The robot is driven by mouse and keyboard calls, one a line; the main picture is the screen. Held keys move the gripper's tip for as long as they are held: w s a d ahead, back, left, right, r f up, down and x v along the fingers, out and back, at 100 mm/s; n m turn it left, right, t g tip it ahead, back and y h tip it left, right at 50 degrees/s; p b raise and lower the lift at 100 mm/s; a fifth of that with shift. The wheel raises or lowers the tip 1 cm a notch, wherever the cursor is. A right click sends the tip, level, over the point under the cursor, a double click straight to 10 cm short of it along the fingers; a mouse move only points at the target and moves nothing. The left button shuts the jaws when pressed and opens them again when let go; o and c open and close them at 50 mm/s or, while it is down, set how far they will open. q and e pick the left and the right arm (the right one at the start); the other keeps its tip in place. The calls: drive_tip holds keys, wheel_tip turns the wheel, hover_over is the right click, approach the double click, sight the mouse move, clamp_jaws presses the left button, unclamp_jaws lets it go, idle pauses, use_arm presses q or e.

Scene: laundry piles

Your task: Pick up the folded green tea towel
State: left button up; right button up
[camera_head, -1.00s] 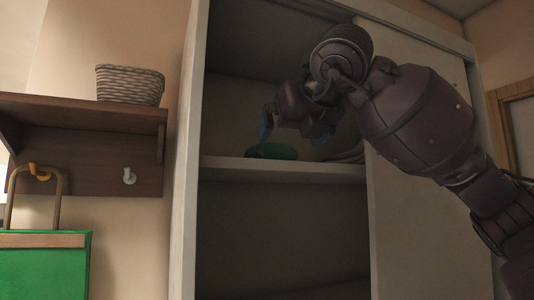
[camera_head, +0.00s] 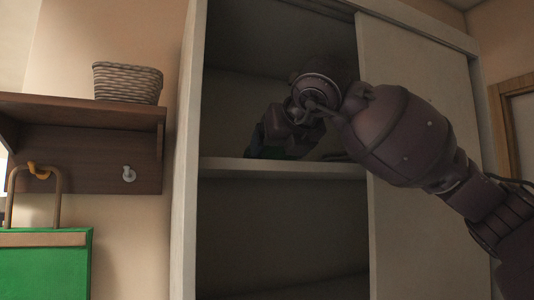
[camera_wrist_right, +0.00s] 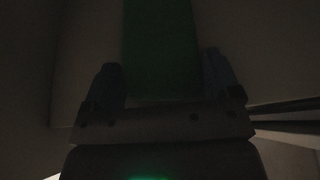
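The folded green tea towel (camera_wrist_right: 160,45) shows in the right wrist view as a dark green strip running up from between the fingers. In the head view my right gripper and wrist hide almost all of it. My right gripper (camera_wrist_right: 160,80) is open, with one bluish finger on each side of the towel. Whether the fingers touch its edges is too dark to tell. In the head view the right gripper (camera_head: 276,142) is low inside the cupboard, just above the shelf (camera_head: 285,168). My left gripper is not in view.
The cupboard's left side panel (camera_head: 187,150) and its sliding door (camera_head: 415,230) bound the opening. Another item on the shelf, right of the gripper, is mostly hidden. A wicker basket (camera_head: 127,83) sits on a wooden wall shelf (camera_head: 80,115). A green bag (camera_head: 45,265) hangs below.

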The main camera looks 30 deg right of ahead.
drive_tip(key=shift+c, duration=0.6)
